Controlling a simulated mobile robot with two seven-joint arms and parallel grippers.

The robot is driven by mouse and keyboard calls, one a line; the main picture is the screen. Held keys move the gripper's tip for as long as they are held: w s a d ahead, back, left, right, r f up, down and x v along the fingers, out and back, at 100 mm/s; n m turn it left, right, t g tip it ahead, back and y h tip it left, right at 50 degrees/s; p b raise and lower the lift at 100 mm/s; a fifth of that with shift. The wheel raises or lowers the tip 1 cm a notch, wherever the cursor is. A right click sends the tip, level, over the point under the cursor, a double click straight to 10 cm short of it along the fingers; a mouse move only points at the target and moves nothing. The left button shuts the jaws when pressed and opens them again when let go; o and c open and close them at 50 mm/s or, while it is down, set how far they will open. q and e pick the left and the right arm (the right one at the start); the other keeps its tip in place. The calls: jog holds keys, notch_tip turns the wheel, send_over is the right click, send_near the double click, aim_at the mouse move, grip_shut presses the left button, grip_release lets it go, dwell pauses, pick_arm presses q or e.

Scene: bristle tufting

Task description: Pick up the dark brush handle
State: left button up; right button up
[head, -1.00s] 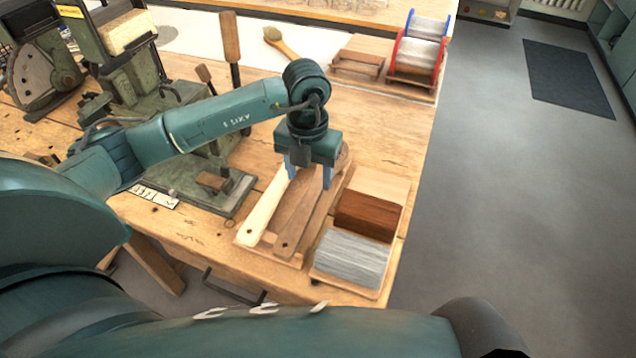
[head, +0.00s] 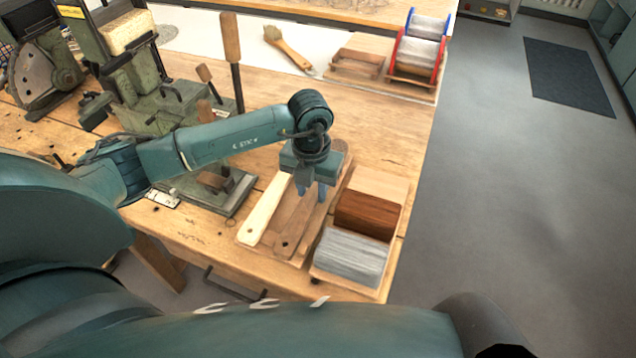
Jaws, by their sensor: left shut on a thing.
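The dark brush handle (head: 289,236) is a brown wooden piece with a hole near its near end. It lies at a slant on a low wooden rack at the front of the bench, just right of a pale handle (head: 263,212). My left gripper (head: 311,192) points down over the dark handle, its blue fingers closed on it partway along. The gripper body and wrist hide the handle's far part. I cannot tell whether the handle is clear of the rack. My right gripper is not in view.
A tray (head: 377,293) right of the rack holds a reddish-brown bristle bundle (head: 367,214) and a grey one (head: 350,257). A green machine (head: 160,105) stands left. Wire spools (head: 417,58) and a finished brush (head: 287,46) lie behind. The bench beyond my gripper is mostly clear.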

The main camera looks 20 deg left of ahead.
pick_arm(q)
jog(key=c, duration=0.4)
